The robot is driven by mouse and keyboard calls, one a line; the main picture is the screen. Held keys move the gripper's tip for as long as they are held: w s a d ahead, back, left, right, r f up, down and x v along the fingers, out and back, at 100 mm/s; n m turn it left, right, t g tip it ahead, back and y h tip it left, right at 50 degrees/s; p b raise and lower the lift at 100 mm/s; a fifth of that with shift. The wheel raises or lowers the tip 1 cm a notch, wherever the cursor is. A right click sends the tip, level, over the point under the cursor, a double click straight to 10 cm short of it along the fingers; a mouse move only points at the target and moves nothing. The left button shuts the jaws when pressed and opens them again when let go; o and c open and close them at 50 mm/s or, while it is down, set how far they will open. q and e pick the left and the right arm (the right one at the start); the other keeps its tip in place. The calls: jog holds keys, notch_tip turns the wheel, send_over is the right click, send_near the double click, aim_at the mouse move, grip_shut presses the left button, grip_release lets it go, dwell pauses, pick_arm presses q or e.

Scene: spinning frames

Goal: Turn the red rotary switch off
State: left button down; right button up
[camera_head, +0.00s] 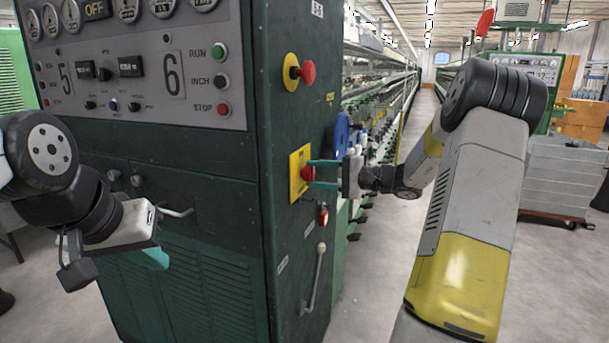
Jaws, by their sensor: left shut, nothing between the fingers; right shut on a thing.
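The red rotary switch (307,174) sits on a yellow plate (295,188) on the right side face of the dark green machine cabinet. My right gripper (312,175) reaches it from the right, its teal fingers above and below the red knob, shut on it. The knob's exact angle is hard to read at this size. My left gripper (160,259) hangs at the lower left in front of the cabinet's lower panel, shut and empty, apart from the switch.
A red mushroom button (307,72) on a yellow base is above the switch. A red padlock (322,215) and a grey lever (316,275) are below it.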

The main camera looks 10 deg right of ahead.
dwell(0.4)
jog(key=o, duration=1.4)
jog(key=v, duration=0.7)
jog(key=shift+s+d, duration=0.25)
jog(key=shift+d, duration=0.1)
